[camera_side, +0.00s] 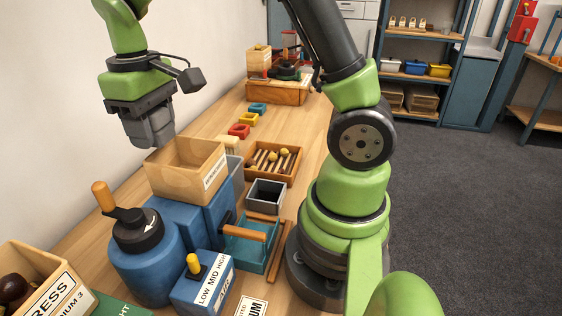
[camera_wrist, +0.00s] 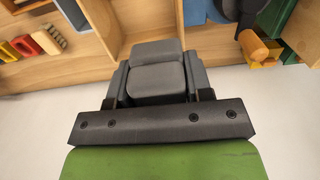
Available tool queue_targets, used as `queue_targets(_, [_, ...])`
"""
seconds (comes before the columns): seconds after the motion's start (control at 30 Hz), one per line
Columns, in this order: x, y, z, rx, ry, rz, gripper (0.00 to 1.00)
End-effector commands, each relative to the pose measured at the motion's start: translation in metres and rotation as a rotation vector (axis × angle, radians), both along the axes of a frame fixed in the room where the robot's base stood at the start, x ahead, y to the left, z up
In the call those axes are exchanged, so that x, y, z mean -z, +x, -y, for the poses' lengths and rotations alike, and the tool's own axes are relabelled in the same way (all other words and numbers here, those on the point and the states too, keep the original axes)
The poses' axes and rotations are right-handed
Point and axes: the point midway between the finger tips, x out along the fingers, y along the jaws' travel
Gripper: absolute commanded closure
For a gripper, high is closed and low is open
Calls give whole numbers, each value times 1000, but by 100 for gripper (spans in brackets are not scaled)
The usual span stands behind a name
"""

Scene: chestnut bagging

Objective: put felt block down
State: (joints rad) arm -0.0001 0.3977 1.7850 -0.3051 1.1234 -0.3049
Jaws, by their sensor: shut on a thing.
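My gripper (camera_side: 156,140) hangs fingers-down at the upper left in the side view, just behind and above the labelled wooden hopper (camera_side: 178,180). In the wrist view my gripper (camera_wrist: 157,62) shows as grey jaws, closed together. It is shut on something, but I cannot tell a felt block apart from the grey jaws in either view. The jaws look clear of the hopper in the side view, though the gap is hard to judge.
A blue machine with an orange-handled crank (camera_side: 140,235) stands in front of the hopper. A dark open box (camera_side: 265,193), a slotted wooden tray (camera_side: 274,162) and a teal cradle (camera_side: 250,246) lie right of it. Coloured pieces (camera_side: 239,130) lie farther back. A white wall rises at left.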

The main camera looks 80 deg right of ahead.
Motion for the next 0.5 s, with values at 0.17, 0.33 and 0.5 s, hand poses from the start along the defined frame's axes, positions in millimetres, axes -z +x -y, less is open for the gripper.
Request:
queue_targets(0.17, [-7,1,0,0,-1,3,89])
queue_targets(0.33, [-32,1,0,0,0,6,89])
queue_targets(0.5, [-52,5,7,5,-1,2,89])
